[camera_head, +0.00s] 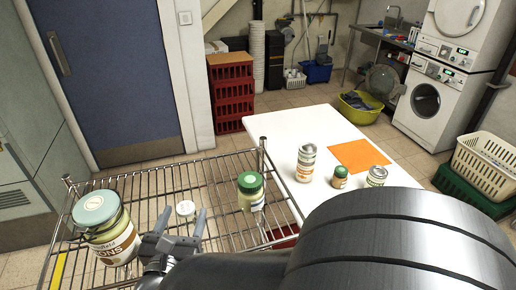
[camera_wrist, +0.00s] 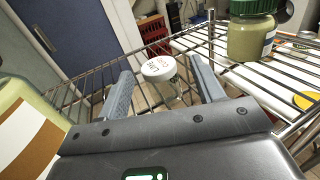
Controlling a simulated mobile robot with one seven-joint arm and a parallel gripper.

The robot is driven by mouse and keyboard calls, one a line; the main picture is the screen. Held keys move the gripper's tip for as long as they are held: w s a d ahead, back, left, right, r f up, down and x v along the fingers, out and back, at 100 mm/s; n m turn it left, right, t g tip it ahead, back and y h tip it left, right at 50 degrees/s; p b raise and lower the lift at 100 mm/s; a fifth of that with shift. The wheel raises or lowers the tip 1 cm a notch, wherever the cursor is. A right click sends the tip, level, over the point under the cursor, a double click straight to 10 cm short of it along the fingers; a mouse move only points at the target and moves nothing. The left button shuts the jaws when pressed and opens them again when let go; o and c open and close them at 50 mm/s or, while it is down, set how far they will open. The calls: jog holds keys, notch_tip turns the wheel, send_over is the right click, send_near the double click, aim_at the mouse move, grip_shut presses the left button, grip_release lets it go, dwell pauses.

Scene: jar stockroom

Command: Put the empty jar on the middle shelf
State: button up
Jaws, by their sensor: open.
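A small clear jar with a white lid (camera_head: 185,208) is at the wire shelf unit, between two larger jars; it looks see-through and empty. In the wrist view this jar (camera_wrist: 160,70) shows between and just beyond my fingers, its lid marked with dark writing. My gripper (camera_head: 182,218) is open, its two fingers apart and pointing at the jar. It also shows in the wrist view (camera_wrist: 160,80), with nothing held. The wire shelf (camera_head: 152,187) is the top level in view; the levels below, including any middle shelf, are mostly hidden.
A large labelled jar with a pale green lid (camera_head: 108,232) stands close left of my gripper. A green-lidded jar (camera_head: 250,192) stands to the right on the rack. A white table (camera_head: 290,130) beyond holds several small containers and an orange mat (camera_head: 358,156).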

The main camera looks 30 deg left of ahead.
aim_at(188, 202)
jog(key=x, duration=0.4)
jog(key=shift+w+a, duration=0.15)
jog(key=shift+c, duration=0.3)
jog(key=c, duration=1.1)
